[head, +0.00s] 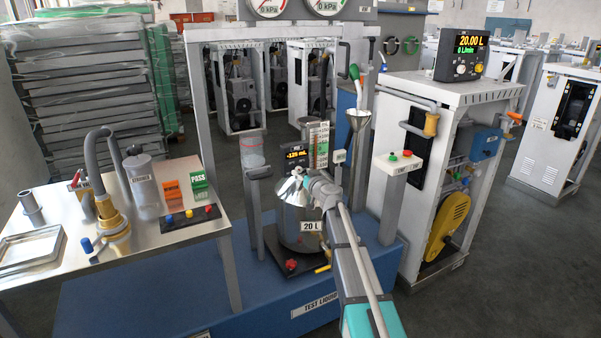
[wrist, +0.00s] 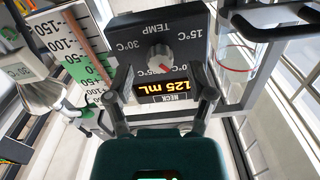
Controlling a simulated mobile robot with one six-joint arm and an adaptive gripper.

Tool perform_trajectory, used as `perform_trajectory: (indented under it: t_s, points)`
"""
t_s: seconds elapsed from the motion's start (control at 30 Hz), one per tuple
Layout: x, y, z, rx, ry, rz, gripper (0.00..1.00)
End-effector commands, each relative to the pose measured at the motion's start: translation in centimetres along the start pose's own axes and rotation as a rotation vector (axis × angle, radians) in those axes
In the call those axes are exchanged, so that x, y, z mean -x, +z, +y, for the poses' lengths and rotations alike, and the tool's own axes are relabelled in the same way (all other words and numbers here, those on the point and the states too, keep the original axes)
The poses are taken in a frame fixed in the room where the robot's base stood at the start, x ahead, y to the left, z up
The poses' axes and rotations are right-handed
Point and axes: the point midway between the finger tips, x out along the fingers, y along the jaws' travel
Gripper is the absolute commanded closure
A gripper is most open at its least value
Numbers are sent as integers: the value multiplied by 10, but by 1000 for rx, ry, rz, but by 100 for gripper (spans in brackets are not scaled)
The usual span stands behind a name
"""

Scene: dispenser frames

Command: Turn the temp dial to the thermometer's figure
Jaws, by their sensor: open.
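The temp dial (wrist: 159,57) is a grey knob on a dark panel, upside down in the wrist view. 15°C and 30°C labels are beside it; the lower labels are crowded and hard to read. Its red mark points down and slightly right, toward those lower labels. My gripper (wrist: 162,98) is open, its fingers apart below the dial on either side of the readout, not closed on the knob. In the head view my gripper (head: 304,180) is before the panel.
A metal 20 L vessel (head: 298,222) stands beneath the gripper. A funnel (head: 358,121) is to the right.

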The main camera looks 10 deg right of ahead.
Motion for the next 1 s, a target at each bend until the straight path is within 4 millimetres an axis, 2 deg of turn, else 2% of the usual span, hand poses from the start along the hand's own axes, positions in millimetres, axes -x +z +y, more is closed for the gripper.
perform_trajectory:
  t_s: [0.03,0.2,0.57,0.93,1.0]
  points:
    - [-7,0,0,0,0,0,30]
    - [-15,0,0,0,0,0,30]
    - [-16,0,-1,0,-1,0,32]
    - [-16,0,-1,0,-1,0,100]
    - [-16,0,-1,0,-1,0,100]
